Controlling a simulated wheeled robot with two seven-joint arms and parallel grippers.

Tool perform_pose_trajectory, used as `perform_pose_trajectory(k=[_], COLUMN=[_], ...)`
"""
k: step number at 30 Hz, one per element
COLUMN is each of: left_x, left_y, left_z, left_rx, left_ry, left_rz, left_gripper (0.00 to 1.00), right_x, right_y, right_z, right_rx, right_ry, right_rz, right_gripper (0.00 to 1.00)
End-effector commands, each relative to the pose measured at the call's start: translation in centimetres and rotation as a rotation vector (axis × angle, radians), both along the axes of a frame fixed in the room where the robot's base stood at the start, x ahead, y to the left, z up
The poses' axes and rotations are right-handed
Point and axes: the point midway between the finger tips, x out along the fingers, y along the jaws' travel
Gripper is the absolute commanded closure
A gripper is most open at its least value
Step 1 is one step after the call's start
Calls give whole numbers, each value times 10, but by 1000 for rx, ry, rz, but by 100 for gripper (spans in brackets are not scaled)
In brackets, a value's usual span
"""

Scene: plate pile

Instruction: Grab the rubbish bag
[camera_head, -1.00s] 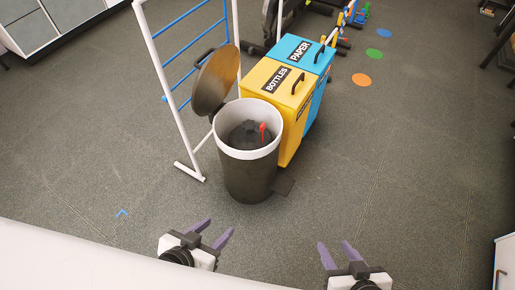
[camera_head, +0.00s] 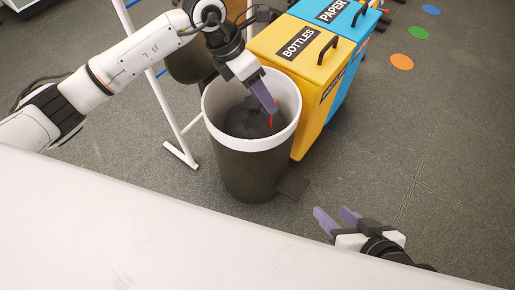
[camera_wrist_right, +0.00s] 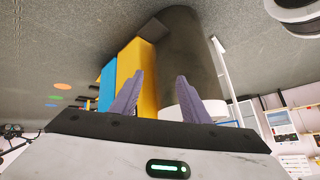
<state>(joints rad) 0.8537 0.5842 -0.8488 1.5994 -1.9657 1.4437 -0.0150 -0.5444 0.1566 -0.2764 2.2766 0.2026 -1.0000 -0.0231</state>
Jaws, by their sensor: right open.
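The dark rubbish bag (camera_head: 243,122) with a red tie (camera_head: 271,118) sits inside a dark round bin (camera_head: 250,172) with a white rim (camera_head: 293,97). The bin's lid stands open behind my left arm. My left gripper (camera_head: 267,97) points down into the bin's mouth, its purple fingers beside the red tie; they overlap, so their gap and any contact are unclear. My right gripper (camera_head: 334,214) is open and empty, to the front right of the bin. Its two fingers (camera_wrist_right: 159,85) stand apart in the right wrist view, with the bin (camera_wrist_right: 183,50) beyond them.
A yellow bottles bin (camera_head: 312,80) and a blue paper bin (camera_head: 350,50) stand directly right of the round bin. A white-framed rack (camera_head: 182,153) stands at its left. A pedal (camera_head: 293,187) sticks out at the bin's base.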

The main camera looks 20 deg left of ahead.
Motion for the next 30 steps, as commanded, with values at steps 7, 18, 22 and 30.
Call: perform_pose_trajectory(k=[7, 18, 22, 30], left_x=[24, 32, 32, 35], left_y=[55, 45, 43, 34], left_z=[-4, -49, -59, -97], left_rx=[212, 209, 209, 208], left_ry=[-48, -50, -50, -49], left_rz=[34, 33, 33, 34], left_gripper=[51, 51, 51, 51], right_x=[0, 4, 5, 9], right_y=[4, 14, 16, 26], right_z=[-6, 6, 7, 21], right_rx=[10, 70, 86, 157], right_ry=[0, -45, -55, -106], right_rz=[14, 13, 12, 12], right_gripper=[58, 58, 58, 58])
